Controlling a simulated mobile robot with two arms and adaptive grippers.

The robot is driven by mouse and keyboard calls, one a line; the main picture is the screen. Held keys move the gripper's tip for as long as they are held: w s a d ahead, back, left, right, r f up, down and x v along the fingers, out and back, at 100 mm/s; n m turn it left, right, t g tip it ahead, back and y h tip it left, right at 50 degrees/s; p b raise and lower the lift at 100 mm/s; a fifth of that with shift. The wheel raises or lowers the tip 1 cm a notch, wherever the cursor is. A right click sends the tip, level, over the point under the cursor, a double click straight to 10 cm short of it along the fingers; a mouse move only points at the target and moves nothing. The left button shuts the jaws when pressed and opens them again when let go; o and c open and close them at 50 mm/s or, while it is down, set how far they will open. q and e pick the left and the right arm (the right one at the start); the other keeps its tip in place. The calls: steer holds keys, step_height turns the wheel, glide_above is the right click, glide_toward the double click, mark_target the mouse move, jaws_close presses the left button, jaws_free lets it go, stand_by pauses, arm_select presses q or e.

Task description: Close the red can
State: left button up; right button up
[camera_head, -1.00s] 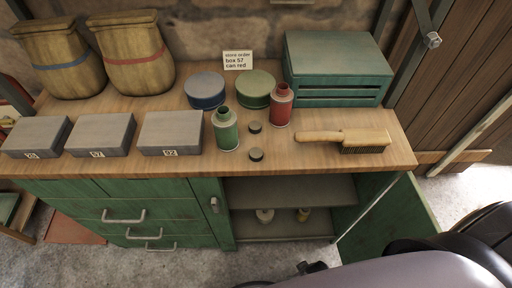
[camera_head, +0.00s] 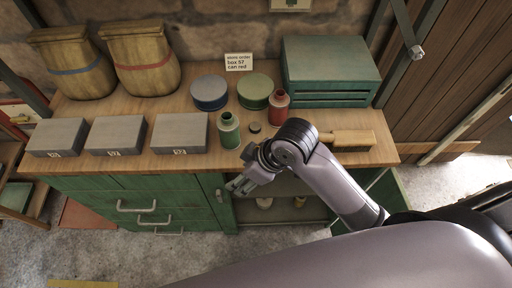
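The red can (camera_head: 278,104) stands upright on the workbench, its neck bare with no cap on it. A green can (camera_head: 229,131), also uncapped, stands upright left of it and nearer the front. One small dark cap (camera_head: 255,127) lies on the bench between the cans; a second cap is hidden behind my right arm. My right gripper (camera_head: 236,186) shows at the front edge of the bench, below the green can, apart from both cans. I see nothing held in it, but its finger opening is unclear. My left gripper is out of view.
A wooden brush (camera_head: 350,140) lies right of the cans, partly behind my arm. Round blue (camera_head: 209,92) and green (camera_head: 255,90) tins and a teal box (camera_head: 328,72) stand behind. Grey boxes (camera_head: 180,132) line the left. The cabinet door (camera_head: 387,190) below hangs open.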

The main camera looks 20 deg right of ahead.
steer(key=w+d+r+n+g+h, duration=0.3)
steer(key=w+d+r+n, duration=0.3)
steer(key=r, duration=0.6)
steer(key=w+n+h, duration=0.1)
steer(key=w+n, duration=0.1)
steer(key=w, duration=0.1)
steer(key=shift+r, duration=0.2)
step_height(320, 180, down, 12)
steer(key=shift+f+p, duration=0.15)
steer(key=shift+p, duration=0.95)
